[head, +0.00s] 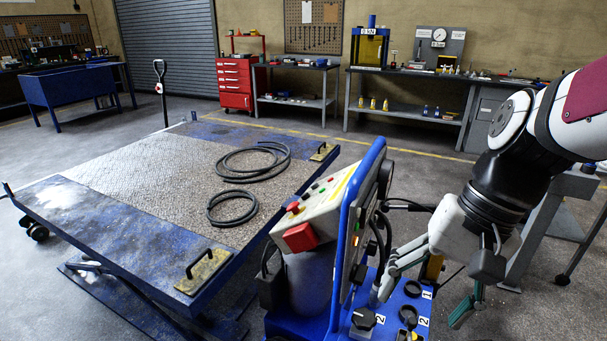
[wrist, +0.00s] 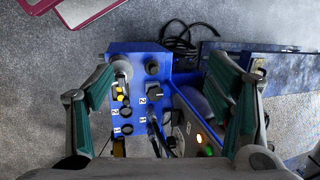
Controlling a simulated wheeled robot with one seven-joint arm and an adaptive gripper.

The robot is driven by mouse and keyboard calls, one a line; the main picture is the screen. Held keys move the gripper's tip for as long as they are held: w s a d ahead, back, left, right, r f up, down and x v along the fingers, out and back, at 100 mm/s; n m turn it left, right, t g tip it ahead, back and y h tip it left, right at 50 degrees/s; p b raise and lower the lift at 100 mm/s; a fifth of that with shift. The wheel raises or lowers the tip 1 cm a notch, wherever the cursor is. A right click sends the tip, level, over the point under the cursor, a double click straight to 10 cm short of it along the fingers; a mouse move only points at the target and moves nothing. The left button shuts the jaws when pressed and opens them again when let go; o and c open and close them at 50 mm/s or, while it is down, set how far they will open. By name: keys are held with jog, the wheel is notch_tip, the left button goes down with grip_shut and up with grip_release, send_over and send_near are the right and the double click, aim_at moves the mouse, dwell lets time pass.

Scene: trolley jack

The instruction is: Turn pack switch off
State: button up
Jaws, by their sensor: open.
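The blue power unit (head: 340,245) stands beside the lift table, with black rotary knobs and number labels on its low blue deck. One knob (head: 364,318) by a "2" label has a white pointer line; it also shows in the wrist view (wrist: 154,92). Another round black fitting (wrist: 152,67) sits behind it. No label names the pack switch, so I cannot tell which control it is. My gripper (head: 425,291) is open above the deck, fingers wide apart, with green pads. In the wrist view the deck controls lie between the fingers, with nothing held.
The unit's sloped panel (head: 318,205) carries a red button, a red block and small lights. The upright blue plate stands close left of my gripper. Black cables (head: 405,206) loop behind it. The lift table (head: 150,185) fills the left; a grey stand (head: 535,235) is at right.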

jog(key=w+d+f+m+g+y+b, duration=0.1)
jog(key=w+f+m+y+b, duration=0.2)
jog(key=w+f+m+y, duration=0.35)
jog(key=m+t+y+b, duration=0.6)
jog(key=m+t+b, duration=0.2)
jog(key=m+t, duration=0.3)
send_near(359, 274)
jog(key=w+a+m, duration=0.1)
jog(key=w+a, duration=0.4)
jog(key=a, duration=0.1)
jog(key=shift+a+g, duration=0.3)
jog(key=shift+g, duration=0.1)
jog(key=shift+s+r, duration=0.1)
jog(key=c, duration=1.2)
